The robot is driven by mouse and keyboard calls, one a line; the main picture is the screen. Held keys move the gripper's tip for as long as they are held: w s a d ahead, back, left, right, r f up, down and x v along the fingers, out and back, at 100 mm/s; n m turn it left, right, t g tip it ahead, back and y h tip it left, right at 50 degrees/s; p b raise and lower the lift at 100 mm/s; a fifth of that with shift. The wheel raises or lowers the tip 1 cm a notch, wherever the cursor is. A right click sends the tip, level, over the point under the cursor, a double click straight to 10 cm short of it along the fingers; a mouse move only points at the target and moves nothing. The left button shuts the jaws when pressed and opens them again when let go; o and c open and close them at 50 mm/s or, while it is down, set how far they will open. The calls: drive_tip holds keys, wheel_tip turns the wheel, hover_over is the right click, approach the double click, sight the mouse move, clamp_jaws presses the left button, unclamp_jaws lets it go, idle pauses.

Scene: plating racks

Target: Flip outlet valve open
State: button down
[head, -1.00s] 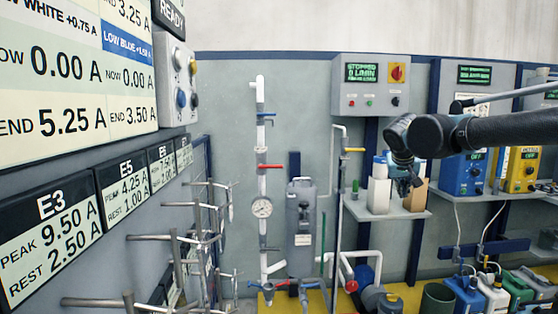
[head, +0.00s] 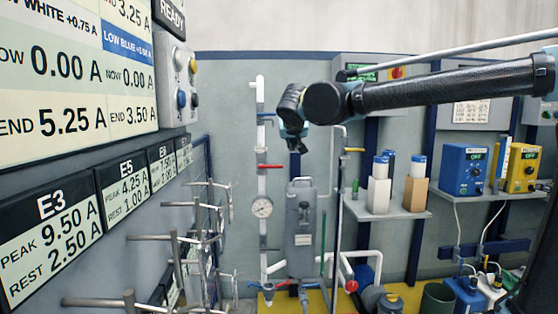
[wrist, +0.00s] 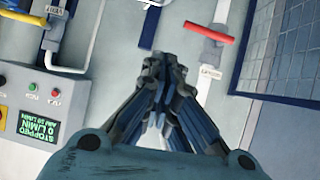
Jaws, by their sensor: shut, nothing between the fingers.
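No outlet label is readable, so I cannot tell which valve is the outlet. A red lever (head: 269,166) lies level across the white vertical pipe (head: 261,189); it also shows in the wrist view (wrist: 209,32), upper right, beside a small blurred tag. A blue lever (head: 266,115) sits higher on that pipe. Another red lever (head: 283,283) is low down, near the pipe's foot. A yellow lever (head: 354,150) is to the right on another pipe. My gripper (head: 299,146) is shut and empty, pointing down, right of the upper red lever and apart from it. Its fingers (wrist: 165,66) meet in the wrist view.
A round gauge (head: 262,208) is on the white pipe, and a grey tank (head: 301,228) stands right of it. A control box (wrist: 41,113) shows a green "STOPPED" display. Metal rack arms (head: 175,250) stick out at lower left. A shelf (head: 390,214) holds bottles and boxes.

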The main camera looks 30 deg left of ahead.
drive_tip(key=shift+y, duration=0.5)
drive_tip(key=s+a, duration=0.1)
drive_tip(key=a, duration=0.1)
drive_tip(key=s+a+r, duration=0.1)
drive_tip(key=a, duration=0.1)
drive_tip(key=shift+s+r, duration=0.1)
drive_tip(key=shift+s, duration=0.3)
hover_over(271, 167)
drive_tip(key=d, duration=0.3)
wheel_tip(271, 167, down, 8)
drive_tip(key=r, duration=0.1)
drive_tip(key=shift+f, duration=0.75)
drive_tip(key=shift+s, duration=0.15)
drive_tip(key=shift+d+f, duration=0.1)
drive_tip(key=shift+f, duration=0.1)
